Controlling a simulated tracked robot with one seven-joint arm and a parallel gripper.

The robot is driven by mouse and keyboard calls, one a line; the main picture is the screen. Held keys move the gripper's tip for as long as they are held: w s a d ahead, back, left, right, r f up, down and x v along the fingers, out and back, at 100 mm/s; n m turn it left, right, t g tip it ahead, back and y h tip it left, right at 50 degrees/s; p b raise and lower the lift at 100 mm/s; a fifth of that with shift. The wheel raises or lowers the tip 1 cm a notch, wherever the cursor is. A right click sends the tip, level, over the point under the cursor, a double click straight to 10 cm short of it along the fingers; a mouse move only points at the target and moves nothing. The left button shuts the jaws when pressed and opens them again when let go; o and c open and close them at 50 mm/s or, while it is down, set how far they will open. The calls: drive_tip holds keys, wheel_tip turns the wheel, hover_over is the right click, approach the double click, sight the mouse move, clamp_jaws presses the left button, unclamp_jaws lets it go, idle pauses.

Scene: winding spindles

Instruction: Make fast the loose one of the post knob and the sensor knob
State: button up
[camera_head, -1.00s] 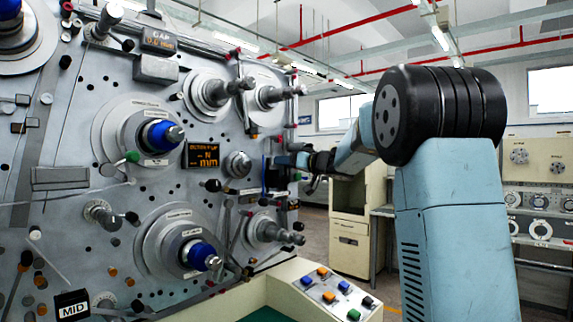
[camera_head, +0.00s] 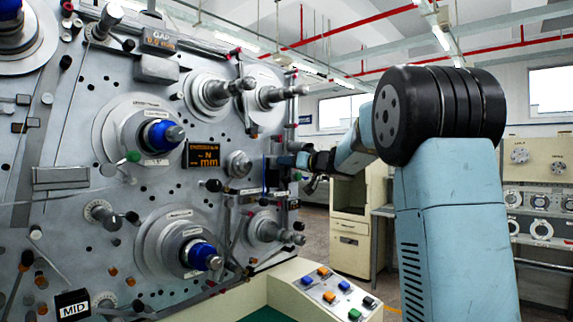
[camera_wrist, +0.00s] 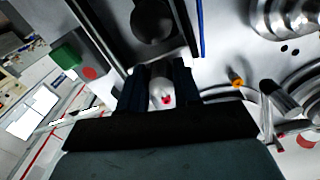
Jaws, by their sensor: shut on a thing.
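My gripper (camera_wrist: 161,80) is in the wrist view with its two dark fingers closed on either side of a pale knob (camera_wrist: 159,93) with a red mark. In the head view my gripper (camera_head: 296,162) is at the right edge of the grey machine panel (camera_head: 75,150), and the knob is too small to make out there. I cannot tell from its look whether it is the post knob or the sensor knob. The fingers hide its sides. A dark round part (camera_wrist: 154,20) lies just beyond the fingertips.
The panel carries several protruding spindles, some with blue hubs (camera_head: 160,135), and an orange-lettered readout (camera_head: 201,155). In the wrist view a green block (camera_wrist: 66,56) is on the left and an orange piece (camera_wrist: 236,78) on the right. A button console (camera_head: 325,290) stands below.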

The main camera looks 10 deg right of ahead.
drive_tip(key=m, duration=0.5)
drive_tip(key=shift+m, duration=0.3)
drive_tip(key=m, duration=0.6)
drive_tip(key=shift+s, duration=0.1)
drive_tip(key=m, duration=0.6)
drive_tip(key=shift+f+m, duration=0.1)
drive_tip(key=shift+m, duration=0.3)
drive_tip(key=m, duration=0.5)
drive_tip(key=shift+a+m, duration=0.1)
drive_tip(key=shift+m, duration=0.2)
drive_tip(key=o, duration=0.9)
drive_tip(key=shift+c, duration=0.2)
drive_tip(key=shift+o, duration=0.9)
drive_tip(key=shift+r, duration=0.25)
